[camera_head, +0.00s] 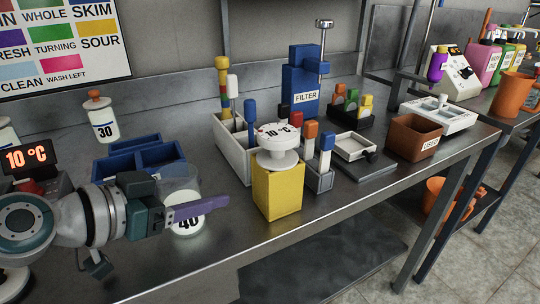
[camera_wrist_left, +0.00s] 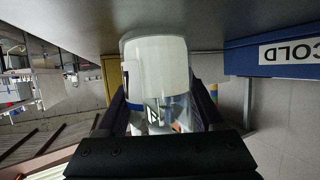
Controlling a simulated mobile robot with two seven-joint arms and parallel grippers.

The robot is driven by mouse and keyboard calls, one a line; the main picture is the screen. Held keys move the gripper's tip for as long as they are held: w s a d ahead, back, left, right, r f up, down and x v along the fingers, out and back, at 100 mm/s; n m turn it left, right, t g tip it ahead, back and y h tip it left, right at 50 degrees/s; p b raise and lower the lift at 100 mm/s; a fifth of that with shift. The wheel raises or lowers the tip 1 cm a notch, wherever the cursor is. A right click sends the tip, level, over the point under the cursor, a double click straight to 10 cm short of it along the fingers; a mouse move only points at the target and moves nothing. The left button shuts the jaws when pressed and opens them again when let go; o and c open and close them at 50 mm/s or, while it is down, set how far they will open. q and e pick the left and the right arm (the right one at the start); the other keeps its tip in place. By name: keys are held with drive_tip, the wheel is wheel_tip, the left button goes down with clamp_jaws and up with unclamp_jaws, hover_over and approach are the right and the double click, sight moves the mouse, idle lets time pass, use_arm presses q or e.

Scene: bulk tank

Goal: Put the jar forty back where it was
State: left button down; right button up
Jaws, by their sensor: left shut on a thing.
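The jar forty (camera_head: 187,227) is a clear jar with a white lower part marked 40, near the front left of the steel counter. My left gripper (camera_head: 190,209) is shut on it from the left, with one purple-grey finger across its near side. In the left wrist view the jar (camera_wrist_left: 158,68) sits between the two dark fingers (camera_wrist_left: 160,105). It looks upright and at or close to the counter; I cannot tell whether it touches. My right gripper is not in view.
A blue divided box (camera_head: 140,160) is behind the jar; a blue box marked COLD (camera_wrist_left: 285,52) shows in the wrist view. A jar marked 30 (camera_head: 103,122) stands at the back. A yellow block with a 10 °C dial (camera_head: 277,190) stands to the right. The counter's front edge (camera_head: 250,245) is close.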

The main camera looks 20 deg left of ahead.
use_arm(q)
drive_tip(key=shift+r, duration=0.1)
unclamp_jaws()
idle(0.3)
